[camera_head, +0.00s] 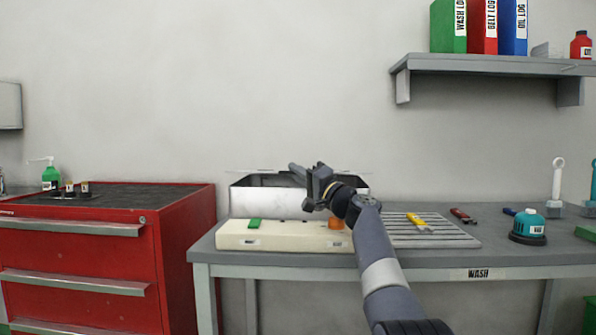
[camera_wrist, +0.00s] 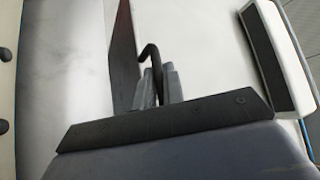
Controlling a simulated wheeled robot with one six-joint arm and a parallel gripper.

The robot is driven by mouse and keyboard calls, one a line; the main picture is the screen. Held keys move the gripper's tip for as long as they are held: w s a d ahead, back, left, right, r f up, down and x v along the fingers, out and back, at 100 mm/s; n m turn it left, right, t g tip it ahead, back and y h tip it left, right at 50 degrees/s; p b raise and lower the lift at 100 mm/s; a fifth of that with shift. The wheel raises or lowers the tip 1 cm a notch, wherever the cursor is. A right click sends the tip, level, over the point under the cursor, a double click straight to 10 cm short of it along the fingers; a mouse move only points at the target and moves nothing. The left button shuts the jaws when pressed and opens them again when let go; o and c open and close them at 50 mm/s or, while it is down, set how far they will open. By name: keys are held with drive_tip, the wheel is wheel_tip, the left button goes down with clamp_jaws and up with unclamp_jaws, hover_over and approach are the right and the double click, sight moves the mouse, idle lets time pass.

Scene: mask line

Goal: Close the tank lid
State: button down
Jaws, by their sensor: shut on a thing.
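The metal tank (camera_head: 262,201) stands at the left end of the bench, behind a cream control box. Its pale front wall shows, with a dark band above it. My gripper (camera_head: 314,184) is over the tank's front and hides part of it. In the wrist view my gripper (camera_wrist: 158,88) is shut on a thin black bent bar, which looks like the lid handle (camera_wrist: 150,57). A pale, smooth metal surface (camera_wrist: 75,80) lies left of the fingers. The lid's angle is hard to tell.
The cream control box (camera_head: 285,242) has a green button (camera_head: 254,224) and an orange knob (camera_head: 336,223). A ribbed tray (camera_head: 440,238) and a teal device (camera_head: 528,225) lie to the right. A red drawer cabinet (camera_head: 185,240) stands left. A shelf (camera_head: 490,65) hangs upper right.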

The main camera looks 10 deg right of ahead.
drive_tip(key=shift+f, duration=0.1)
drive_tip(key=c, duration=1.5)
unclamp_jaws()
drive_tip(key=shift+d, duration=0.1)
drive_tip(key=b+v, duration=0.2)
drive_tip(key=v, duration=0.8)
drive_tip(key=shift+s+d+f+b, duration=0.15)
drive_tip(key=shift+s+d+b, duration=0.1)
drive_tip(key=shift+b, duration=0.15)
drive_tip(key=shift+w, duration=0.1)
